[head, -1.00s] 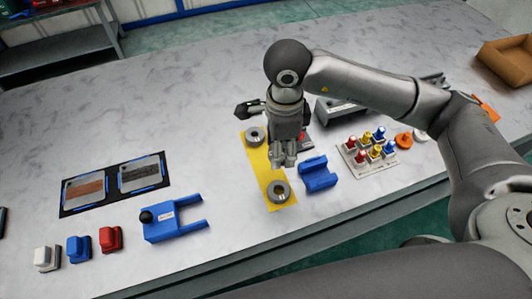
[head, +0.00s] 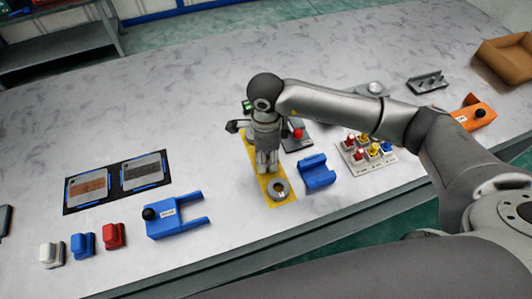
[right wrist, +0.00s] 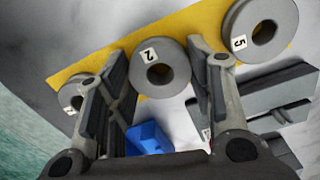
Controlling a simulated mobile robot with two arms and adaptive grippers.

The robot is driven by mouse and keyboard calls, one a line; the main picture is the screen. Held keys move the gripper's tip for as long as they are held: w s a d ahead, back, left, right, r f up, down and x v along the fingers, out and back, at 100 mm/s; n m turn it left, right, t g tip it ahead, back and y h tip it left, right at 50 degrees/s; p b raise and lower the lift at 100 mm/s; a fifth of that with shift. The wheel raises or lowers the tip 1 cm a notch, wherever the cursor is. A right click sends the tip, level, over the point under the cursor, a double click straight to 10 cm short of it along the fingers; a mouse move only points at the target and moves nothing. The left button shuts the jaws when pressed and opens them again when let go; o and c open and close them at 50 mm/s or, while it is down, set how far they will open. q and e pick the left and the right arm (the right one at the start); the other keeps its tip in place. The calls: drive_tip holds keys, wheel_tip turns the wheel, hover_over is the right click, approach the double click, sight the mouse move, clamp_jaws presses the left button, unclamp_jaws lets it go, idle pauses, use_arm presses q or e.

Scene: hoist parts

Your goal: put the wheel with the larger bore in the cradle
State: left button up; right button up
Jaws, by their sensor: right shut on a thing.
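Several grey wheels stand in a row on a yellow strip (head: 286,205). In the right wrist view, the wheel labelled 2 (right wrist: 139,76) is between my right gripper's fingers (right wrist: 165,85), which are shut on it at the strip. The wheel labelled 5 (right wrist: 236,28) is on the right. Another wheel (right wrist: 66,95) is partly behind the left finger. In the head view, my right gripper (head: 267,170) hides the middle wheel; the near wheel (head: 271,193) shows in front. A blue saddle-shaped block (head: 317,175), seemingly the cradle, is empty to the right. My left gripper is not in view.
A grey box with a red button (head: 298,134) is behind the blue block. A rack of coloured pegs (head: 355,168) is to the right. A blue fork-shaped part (head: 170,225) and red, blue and white blocks (head: 82,246) are at left.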

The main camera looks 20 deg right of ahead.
drive_tip(key=shift+f, duration=0.15)
drive_tip(key=o, duration=1.4)
drive_tip(key=shift+c, duration=0.2)
drive_tip(key=shift+r, duration=0.35)
wheel_tip(320, 180, up, 12)
drive_tip(key=b, duration=0.1)
drive_tip(key=shift+f, duration=0.15)
